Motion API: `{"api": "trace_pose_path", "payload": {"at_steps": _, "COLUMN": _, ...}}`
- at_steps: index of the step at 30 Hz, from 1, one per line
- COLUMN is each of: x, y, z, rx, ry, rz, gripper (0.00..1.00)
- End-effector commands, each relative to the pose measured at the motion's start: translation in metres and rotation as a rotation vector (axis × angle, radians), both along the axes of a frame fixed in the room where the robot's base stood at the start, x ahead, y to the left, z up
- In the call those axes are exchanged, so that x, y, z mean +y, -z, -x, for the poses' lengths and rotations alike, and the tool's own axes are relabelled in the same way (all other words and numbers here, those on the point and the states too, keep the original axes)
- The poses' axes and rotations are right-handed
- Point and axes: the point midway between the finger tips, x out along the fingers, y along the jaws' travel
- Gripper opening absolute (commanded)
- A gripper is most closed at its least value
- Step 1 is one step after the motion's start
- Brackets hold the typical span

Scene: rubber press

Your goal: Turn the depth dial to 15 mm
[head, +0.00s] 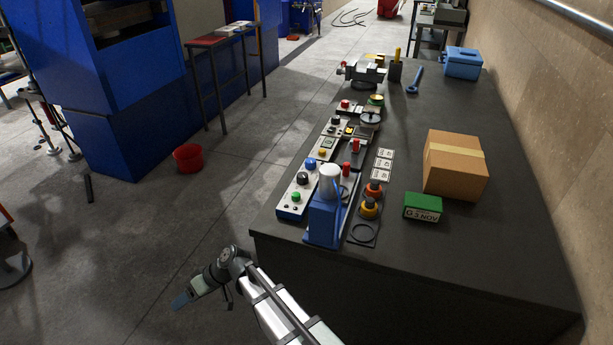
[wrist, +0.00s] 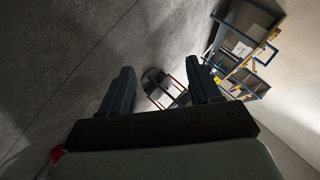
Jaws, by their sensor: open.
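I cannot make out which control is the depth dial, because the markings are too small to read. A round grey dial-like part (head: 370,119) sits on a plate midway along the bench. Black round knobs (head: 303,178) sit on the white control panels (head: 296,197) along the bench's left edge. My gripper (head: 180,301) hangs over the floor, left of and apart from the bench's near end. In the wrist view my gripper (wrist: 162,82) is open, with two dark blue fingers spread and nothing between them. No dial shows in the wrist view.
A blue device with a white cap (head: 322,215) stands at the bench's near left corner. A cardboard box (head: 455,170) and a green block (head: 423,206) stand to its right. A vise (head: 363,73) and a blue case (head: 463,63) are farther back. The bench's near right is clear.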

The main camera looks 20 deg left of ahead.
Motion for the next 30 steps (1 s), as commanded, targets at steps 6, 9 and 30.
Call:
{"api": "trace_pose_path", "payload": {"at_steps": 6, "x": 0.03, "y": -0.062, "z": -0.05, "rx": -0.207, "ry": 0.008, "rz": -0.056, "gripper": 0.62}}
{"api": "trace_pose_path", "payload": {"at_steps": 9, "x": 0.037, "y": -0.092, "z": -0.075, "rx": -0.297, "ry": 0.012, "rz": -0.078, "gripper": 0.62}}
{"api": "trace_pose_path", "payload": {"at_steps": 30, "x": -0.062, "y": -0.343, "z": -0.306, "rx": -0.91, "ry": 0.021, "rz": -0.078, "gripper": 0.62}}
